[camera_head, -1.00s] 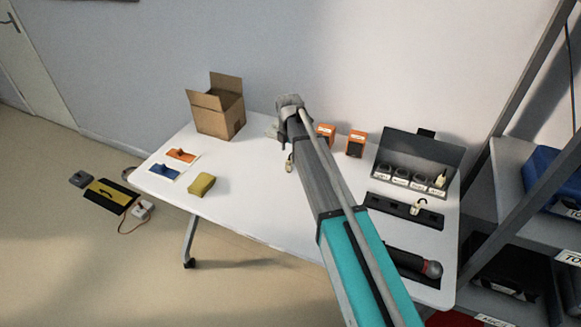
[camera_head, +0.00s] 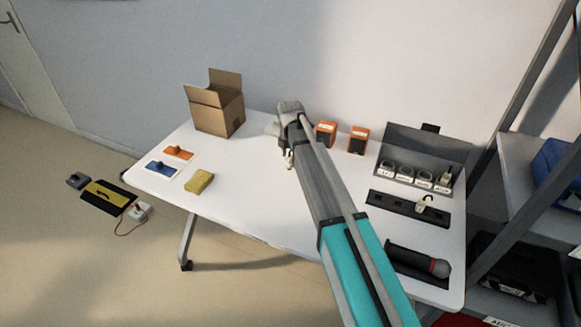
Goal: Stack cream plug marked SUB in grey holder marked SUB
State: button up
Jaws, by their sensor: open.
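A grey holder unit (camera_head: 400,178) with several labelled round holders stands at the back right of the table; its labels are too small to read. A cream plug (camera_head: 446,178) stands at its right end. Another cream plug (camera_head: 423,203) sits at the right part of a dark strip (camera_head: 385,203) in front. A small cream piece (camera_head: 289,159) shows beside my arm, partly hidden; I cannot tell its marking. My gripper (camera_head: 273,128) is at the back middle of the table, small and mostly hidden behind my wrist, open and well left of the holders.
Two orange boxes (camera_head: 326,133) (camera_head: 358,140) stand behind my arm. A cardboard box (camera_head: 217,117), a yellow sponge (camera_head: 198,181) and orange and blue pieces (camera_head: 178,153) (camera_head: 162,169) are on the left. A microphone (camera_head: 418,262) lies front right. The table's middle left is clear.

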jog(key=shift+f, duration=0.15)
dwell(0.5)
grip_shut()
